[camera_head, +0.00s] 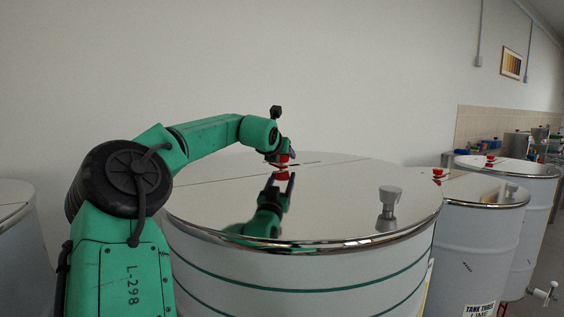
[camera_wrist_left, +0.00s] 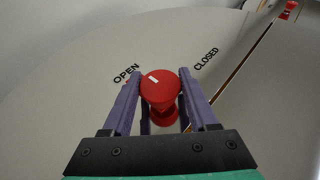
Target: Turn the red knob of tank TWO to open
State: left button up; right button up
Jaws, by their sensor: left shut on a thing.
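The red knob (camera_wrist_left: 161,88) stands on the shiny lid (camera_head: 335,205) of the nearest large tank (camera_head: 310,278). In the left wrist view it sits between the two purple fingers of my left gripper (camera_wrist_left: 160,92), which is shut on it. A white mark on the knob's top points up and left, toward the word OPEN (camera_wrist_left: 126,73). The word CLOSED (camera_wrist_left: 206,58) is to the right. In the head view my left gripper (camera_head: 281,160) is at the knob near the lid's far side. This tank's name label is not readable. My right gripper is not in view.
A grey knob-like fitting (camera_head: 389,196) stands on the same lid at the right. A tank labelled TANK THREE (camera_head: 478,308) and another tank (camera_head: 535,215) stand to the right, with red knobs on their lids. Part of another tank (camera_head: 20,240) shows at the left. A wall is behind.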

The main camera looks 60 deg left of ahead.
pick_arm(q)
jog(key=o, duration=1.3)
jog(key=shift+o, duration=0.2)
jog(key=shift+s+d+b, duration=0.2)
jog(key=shift+b, duration=0.15)
jog(key=b+v, duration=0.6)
jog(key=v, duration=0.7)
jog(key=shift+s+r, duration=0.1)
jog(key=shift+r, duration=0.1)
jog(key=shift+s+d+r, duration=0.25)
jog(key=shift+w, duration=0.1)
